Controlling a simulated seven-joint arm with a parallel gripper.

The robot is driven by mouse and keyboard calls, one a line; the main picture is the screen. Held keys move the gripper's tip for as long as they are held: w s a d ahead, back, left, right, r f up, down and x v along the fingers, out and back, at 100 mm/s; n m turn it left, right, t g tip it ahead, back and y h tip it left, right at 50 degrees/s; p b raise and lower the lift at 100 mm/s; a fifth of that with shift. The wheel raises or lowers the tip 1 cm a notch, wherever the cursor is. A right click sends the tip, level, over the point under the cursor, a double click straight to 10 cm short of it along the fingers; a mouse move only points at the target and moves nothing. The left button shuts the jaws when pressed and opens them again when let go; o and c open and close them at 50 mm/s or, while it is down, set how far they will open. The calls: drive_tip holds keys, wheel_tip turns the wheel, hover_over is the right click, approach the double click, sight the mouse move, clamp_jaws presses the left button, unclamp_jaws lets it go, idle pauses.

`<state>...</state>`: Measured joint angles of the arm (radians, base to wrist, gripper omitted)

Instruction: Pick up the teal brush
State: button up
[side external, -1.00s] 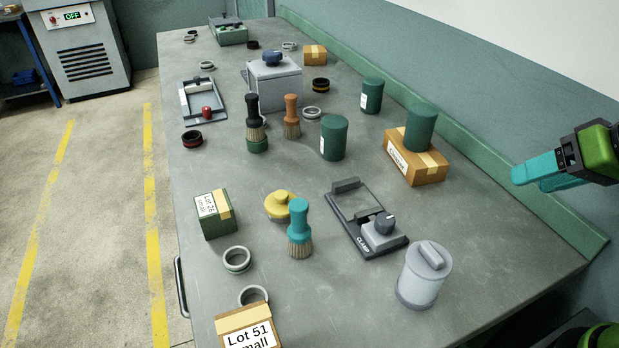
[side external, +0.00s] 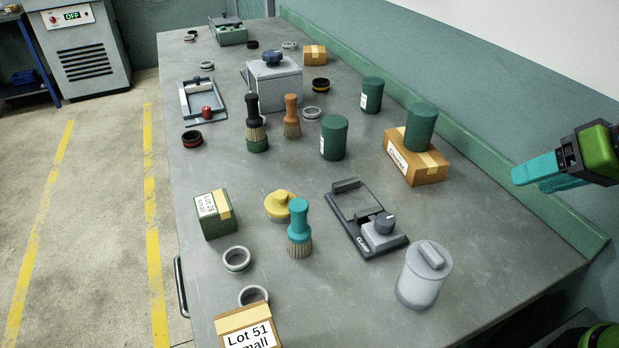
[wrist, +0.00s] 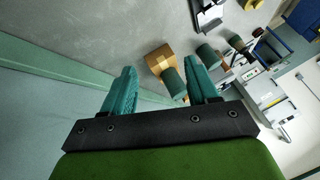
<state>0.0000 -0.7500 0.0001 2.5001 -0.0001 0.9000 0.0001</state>
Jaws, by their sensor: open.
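The teal brush (side external: 299,228) stands upright on its bristles on the grey workbench, near the front middle in the side external view. Its teal handle points up, and a yellow knobbed piece (side external: 280,205) is just behind and left of it. My gripper (side external: 518,175) has teal fingers and is at the right edge of that view, above the bench's back side and well apart from the brush. In the wrist view my gripper (wrist: 160,88) shows its two fingers spread with nothing held between them. I do not make out the teal brush in the wrist view.
A black clamp fixture (side external: 366,222) and a grey lidded canister (side external: 424,275) stand right of the brush. A green box (side external: 215,214) and a ring (side external: 237,259) are left. A carton (side external: 416,158) bearing a green canister (side external: 421,127) lies nearer my gripper. Other brushes stand behind.

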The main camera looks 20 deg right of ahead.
drive_tip(key=w+a+n+g, duration=0.1)
drive_tip(key=a+n, duration=0.1)
drive_tip(key=a, duration=0.2)
drive_tip(key=n+g, duration=0.2)
drive_tip(key=n, duration=0.7)
approach(295, 215)
drive_tip(key=shift+g, duration=0.3)
drive_tip(key=w+f, duration=0.1)
drive_tip(key=f, duration=0.1)
drive_tip(key=w+f, duration=0.2)
drive_tip(key=f, duration=0.1)
drive_tip(key=shift+d+f, duration=0.15)
drive_tip(key=shift+f, duration=0.2)
drive_tip(key=shift+y, duration=0.3)
drive_tip(key=shift+x, duration=2.95)
drive_tip(key=shift+w+r, duration=0.1)
drive_tip(key=shift+w, duration=0.1)
drive_tip(key=shift+c, duration=0.4)
clamp_jaws()
